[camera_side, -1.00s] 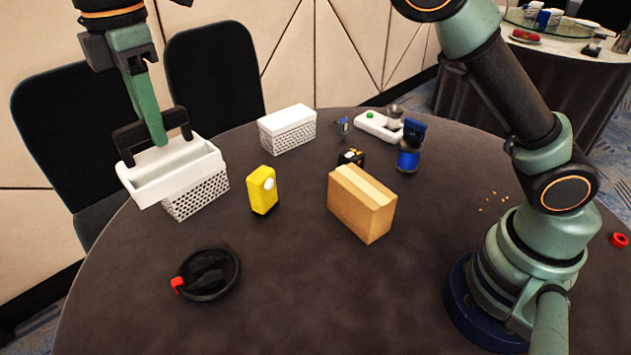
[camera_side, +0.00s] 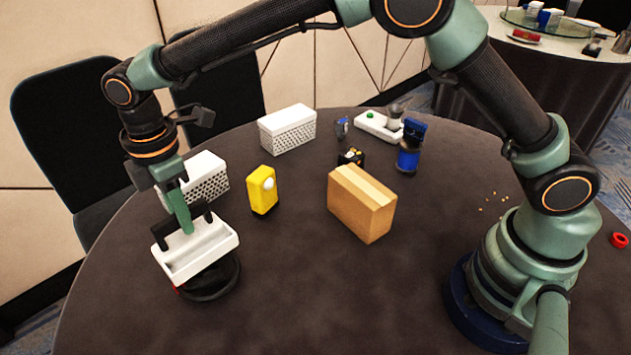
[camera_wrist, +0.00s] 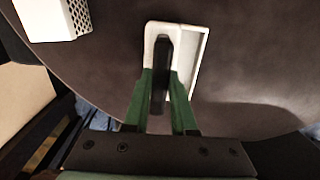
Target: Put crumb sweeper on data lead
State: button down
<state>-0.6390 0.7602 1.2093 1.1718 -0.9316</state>
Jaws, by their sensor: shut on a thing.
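The crumb sweeper (camera_side: 205,251) is a white tray-like piece with a black handle. My gripper (camera_side: 186,229) is shut on that handle. In the wrist view the black handle lies between the green fingers of my gripper (camera_wrist: 161,72), with the white sweeper (camera_wrist: 198,60) around it. The data lead (camera_side: 222,287) is a black coil on the table, directly below the sweeper in the side view. The sweeper hides much of the coil and most of its red end. I cannot tell whether they touch. The lead is hidden in the wrist view.
A white perforated box (camera_side: 207,180) stands just behind my gripper, and another (camera_side: 287,129) farther back. A yellow device (camera_side: 262,191) and a cardboard box (camera_side: 361,203) stand to the right. Small items, including a blue can (camera_side: 408,158), are at the back. The front table (camera_side: 330,295) is clear.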

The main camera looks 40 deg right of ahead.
aim_at(191, 236)
jog(key=shift+f, duration=2.05)
jog(key=shift+f, duration=0.3)
jog(key=c, duration=0.7)
grip_release()
jog(key=shift+c, duration=0.2)
jog(key=shift+r, duration=0.1)
